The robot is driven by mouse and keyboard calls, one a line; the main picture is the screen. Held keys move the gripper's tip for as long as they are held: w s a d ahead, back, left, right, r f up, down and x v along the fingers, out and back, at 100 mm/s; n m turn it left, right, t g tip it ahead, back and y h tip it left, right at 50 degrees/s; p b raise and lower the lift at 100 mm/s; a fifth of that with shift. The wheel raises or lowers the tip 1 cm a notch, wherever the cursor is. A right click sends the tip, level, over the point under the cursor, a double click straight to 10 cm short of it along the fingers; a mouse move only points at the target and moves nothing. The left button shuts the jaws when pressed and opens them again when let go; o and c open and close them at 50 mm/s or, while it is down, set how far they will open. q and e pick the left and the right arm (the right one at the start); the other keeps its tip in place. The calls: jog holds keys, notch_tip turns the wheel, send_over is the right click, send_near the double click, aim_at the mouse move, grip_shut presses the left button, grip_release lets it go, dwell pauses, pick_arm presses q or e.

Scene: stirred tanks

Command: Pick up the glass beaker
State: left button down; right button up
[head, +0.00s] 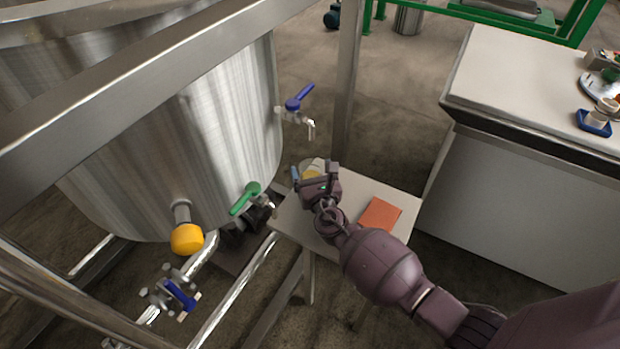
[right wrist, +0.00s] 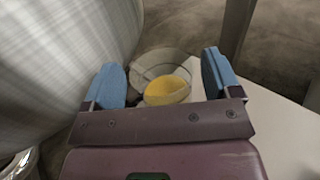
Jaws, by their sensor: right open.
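The glass beaker (right wrist: 148,66) is clear, with yellow contents in its lower part. In the right wrist view it stands ahead of my right gripper (right wrist: 165,78), between the two blue finger pads. My right gripper is open, with a finger on each side of the beaker as seen from the wrist. In the head view my right gripper (head: 315,172) is over the far left part of the small table (head: 345,185), and the beaker (head: 311,169) is mostly hidden behind it. Whether the fingers touch the glass cannot be told. My left gripper does not show.
A large steel tank (head: 190,120) stands close on the left, with a blue-handled tap (head: 298,104) near the table. A steel frame post (head: 346,85) rises behind. An orange pad (head: 380,214) lies on the table. A white-topped bench (head: 540,95) stands at right.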

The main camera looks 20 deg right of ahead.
jog(key=shift+w+d, duration=0.15)
jog(key=shift+w, duration=0.8)
jog(key=c, duration=1.1)
